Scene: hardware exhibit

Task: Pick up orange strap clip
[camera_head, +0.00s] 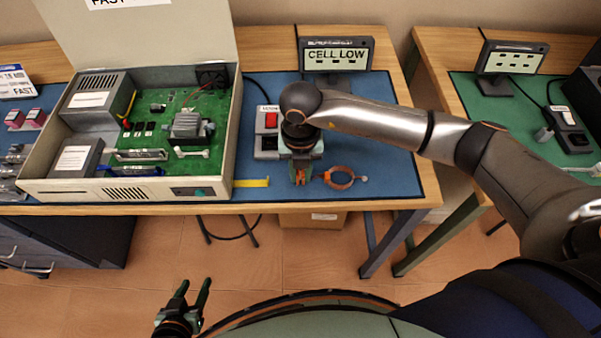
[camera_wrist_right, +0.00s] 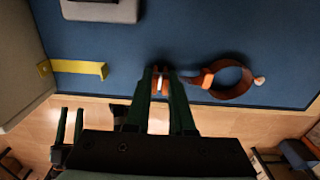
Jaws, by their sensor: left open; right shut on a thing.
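The orange strap clip (camera_wrist_right: 160,82) is between the fingers of my right gripper (camera_wrist_right: 161,72), at the front of the blue mat (camera_head: 260,190). In the head view the clip (camera_head: 300,176) shows as a small orange piece under the wrist. My right gripper (camera_head: 301,182) is shut on it. I cannot tell whether the clip still touches the mat. An orange-brown ring strap (camera_head: 338,186) lies just right of the gripper; it also shows in the wrist view (camera_wrist_right: 236,96). My left gripper (camera_head: 195,293) is open and empty, low in front of the table.
An open computer case (camera_head: 100,194) with a green board fills the left of the mat. A yellow strip (camera_head: 252,183) lies beside it. A grey box with a red switch (camera_head: 270,121) and a "CELL LOW" display (camera_head: 337,55) stand behind. A second table with a green mat (camera_head: 520,115) is right.

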